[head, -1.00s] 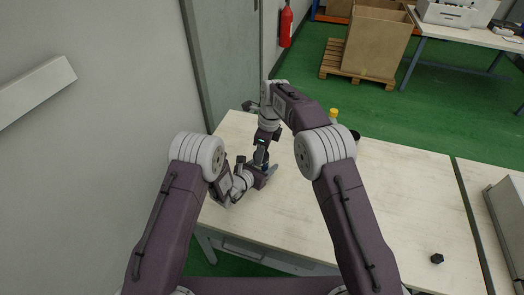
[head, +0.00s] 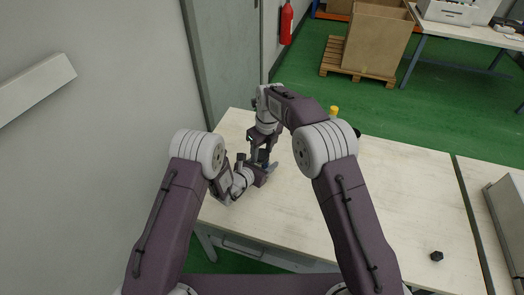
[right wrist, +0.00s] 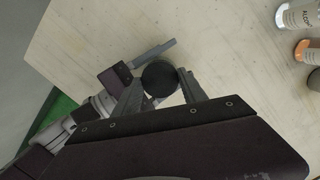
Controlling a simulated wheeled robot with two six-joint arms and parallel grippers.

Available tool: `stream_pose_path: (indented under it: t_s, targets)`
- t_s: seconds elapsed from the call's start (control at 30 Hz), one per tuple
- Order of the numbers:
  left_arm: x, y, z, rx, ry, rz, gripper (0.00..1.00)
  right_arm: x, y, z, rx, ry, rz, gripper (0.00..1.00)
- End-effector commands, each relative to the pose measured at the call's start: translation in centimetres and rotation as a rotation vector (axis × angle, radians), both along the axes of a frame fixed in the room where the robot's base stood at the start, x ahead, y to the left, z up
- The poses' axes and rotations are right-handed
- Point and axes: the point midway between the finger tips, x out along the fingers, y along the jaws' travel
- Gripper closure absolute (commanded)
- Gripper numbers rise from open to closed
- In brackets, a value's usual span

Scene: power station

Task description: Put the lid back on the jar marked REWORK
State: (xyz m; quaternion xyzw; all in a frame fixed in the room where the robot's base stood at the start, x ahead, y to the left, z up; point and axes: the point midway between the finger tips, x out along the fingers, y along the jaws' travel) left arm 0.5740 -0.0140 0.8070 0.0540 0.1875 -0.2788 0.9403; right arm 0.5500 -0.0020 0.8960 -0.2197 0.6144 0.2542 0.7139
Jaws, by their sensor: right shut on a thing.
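My right gripper (head: 262,157) points down over the far left part of the table. In the right wrist view its fingers (right wrist: 160,88) are shut on a round black lid (right wrist: 160,78). My left gripper (head: 268,171) is low over the table, close below and beside the right one. In the right wrist view one of its grey fingers (right wrist: 152,53) reaches past the lid; the other is hidden, so its opening is unclear. Whatever is under the lid is hidden, and I cannot tell whether the lid touches a jar. No REWORK mark is readable.
In the right wrist view, a labelled jar (right wrist: 298,17) and an orange-topped container (right wrist: 306,49) stand at the right. A yellow-capped bottle (head: 334,112) is at the table's far edge. A small black object (head: 437,257) lies at the right front. The table's (head: 400,190) middle right is clear.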

Motion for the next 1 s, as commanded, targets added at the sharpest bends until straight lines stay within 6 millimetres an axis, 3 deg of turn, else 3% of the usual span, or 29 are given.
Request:
stream_pose_path:
  t_s: [0.13,0.17,0.2,0.23,0.53,0.8,1.0]
  targets:
    - [0.0,0.0,0.0,0.001,0.001,0.0,1.0,0.0,0.0,0.1,0.0,-0.001,0.002,0.88]
    - [0.0,0.0,0.0,0.001,0.001,0.0,1.0,0.0,0.0,0.1,0.0,-0.001,0.002,0.45]
    - [0.0,0.0,0.0,0.001,0.001,0.0,1.0,0.0,0.0,0.1,0.0,-0.001,0.002,0.34]
    - [0.0,0.0,0.0,0.001,0.001,0.0,1.0,0.0,0.0,0.1,0.0,-0.001,0.003,0.29]
    - [0.0,0.0,0.0,0.0,0.0,0.0,1.0,0.0,0.0,0.2,0.0,-0.001,0.004,0.29]
    - [0.0,0.0,0.0,0.0,0.0,0.0,1.0,0.1,0.0,3.7,0.002,-0.003,0.004,0.29]
    - [0.0,0.0,0.0,0.0,0.0,0.0,1.0,0.0,0.0,4.6,0.0,0.0,0.004,0.29]
